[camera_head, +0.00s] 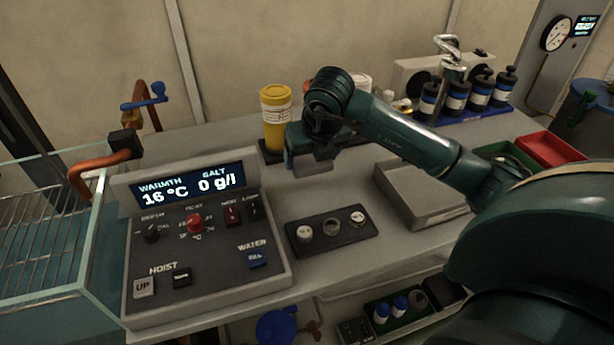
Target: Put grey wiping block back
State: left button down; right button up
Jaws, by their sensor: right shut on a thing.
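My right gripper (309,150) reaches in from the right over the middle of the bench. It is shut on the grey wiping block (313,163), a small grey piece below its jaws. The block is partly hidden by the fingers and appears held above the bench top. I cannot tell the exact gap below it. My left gripper is not in view.
A yellow bottle (276,118) stands just behind the gripper. The control panel (140,288) is at left, beside a glass tank (97,245). A dark holder (331,242) with several round pieces and a grey tray (392,183) lie nearby. Dark bottles (457,98) stand at back right.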

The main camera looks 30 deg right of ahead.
aim_at(311, 190)
jog(key=shift+f, duration=3.05)
jog(key=shift+f, duration=0.2)
jog(key=o, duration=1)
jog(key=shift+r, duration=0.1)
jog(key=shift+c, duration=0.2)
jog(key=v, duration=1.1)
jog(key=shift+s+r, duration=0.3)
jog(key=shift+r, duration=0.25)
jog(key=shift+s+a, duration=0.1)
